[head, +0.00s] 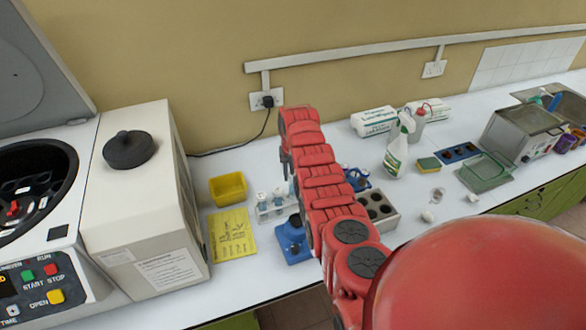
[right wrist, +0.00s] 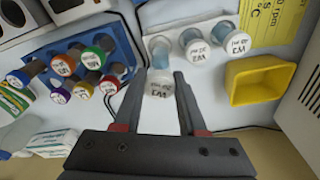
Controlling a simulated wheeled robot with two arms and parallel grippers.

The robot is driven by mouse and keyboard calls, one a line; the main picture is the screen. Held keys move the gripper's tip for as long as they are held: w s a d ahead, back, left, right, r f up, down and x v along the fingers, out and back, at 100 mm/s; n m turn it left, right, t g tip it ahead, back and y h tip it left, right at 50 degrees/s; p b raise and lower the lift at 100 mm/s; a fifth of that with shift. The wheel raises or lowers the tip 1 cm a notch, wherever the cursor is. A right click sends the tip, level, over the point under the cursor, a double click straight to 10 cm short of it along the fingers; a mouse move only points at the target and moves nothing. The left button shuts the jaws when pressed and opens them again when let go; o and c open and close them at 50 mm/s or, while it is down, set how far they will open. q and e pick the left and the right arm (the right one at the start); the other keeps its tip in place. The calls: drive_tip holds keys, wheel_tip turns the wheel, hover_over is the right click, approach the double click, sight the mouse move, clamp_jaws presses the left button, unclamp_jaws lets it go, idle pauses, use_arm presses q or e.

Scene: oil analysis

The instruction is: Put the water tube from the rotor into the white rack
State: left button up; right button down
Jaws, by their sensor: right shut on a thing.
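My right gripper (right wrist: 163,76) is shut on a tube with a pale cap and dark writing (right wrist: 159,84), seen cap-on between the fingers in the right wrist view. The white rack (head: 262,211) stands on the bench in the head view. I cannot tell whether the held tube touches the rack. The rotor (head: 14,208) sits in the open centrifuge at far left. My left gripper is out of view.
A yellow bin (head: 228,188) and yellow card (head: 231,235) lie left of the rack. A blue device (head: 293,240) stands in front of it. A blue rack (right wrist: 124,58) of coloured-cap tubes is close to the gripper. A white box (head: 150,200) stands beside the centrifuge.

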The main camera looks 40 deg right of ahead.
sight(293, 185)
wheel_tip(293, 185, down, 4)
drive_tip(key=shift+s+b, duration=0.15)
drive_tip(key=shift+b, duration=0.8)
drive_tip(key=shift+f+b, duration=0.55)
drive_tip(key=shift+f, duration=0.1)
drive_tip(key=shift+c, duration=1.9)
unclamp_jaws()
